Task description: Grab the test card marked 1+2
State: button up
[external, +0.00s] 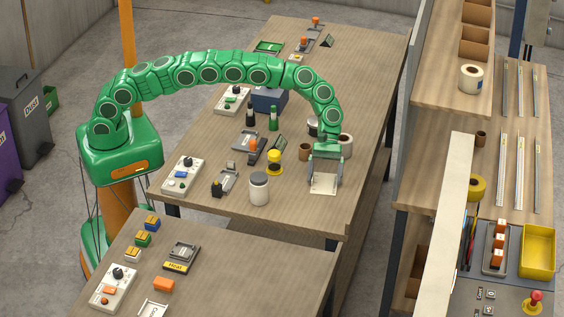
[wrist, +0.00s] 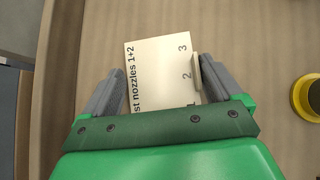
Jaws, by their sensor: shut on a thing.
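The test card (wrist: 155,75) is a cream card printed "st nozzles 1+2", its first letters cut off by my gripper, with the numbers 1, 2 and 3 along its right side. A small pale tab on the card stands against the right finger. In the external view the card (external: 323,186) sticks out below my green gripper (external: 325,171), near the front right of the middle table. The card's near end is hidden by the gripper. I cannot tell if it touches the table.
A grey-lidded jar (external: 259,188) and a yellow-and-black button post (external: 274,162) stand left of my gripper. A brown cup (external: 304,152) and a tape roll (external: 345,144) are close behind. The table's right edge is near; bare wood lies in front.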

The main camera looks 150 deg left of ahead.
aim_at(321, 181)
jog(key=shift+r, duration=0.15)
jog(key=shift+w+r, duration=0.1)
jog(key=shift+r, duration=1.1)
jog(key=shift+s+d+r, duration=0.4)
jog(key=shift+s+r, duration=0.05)
jog(key=shift+r, duration=0.3)
notch_tip(321, 181, up, 5)
jog(key=s+d, duration=0.2)
jog(key=s, duration=0.1)
jog(key=shift+d, duration=0.35)
jog(key=s+d+r, duration=0.2)
jog(key=s+d, duration=0.2)
jog(key=shift+s+d+r, duration=0.3)
jog(key=shift+s+r, duration=0.05)
jog(key=shift+r, duration=0.05)
jog(key=shift+s+d+r, duration=0.45)
jog(key=shift+s+d, duration=0.35)
jog(key=shift+s, duration=0.05)
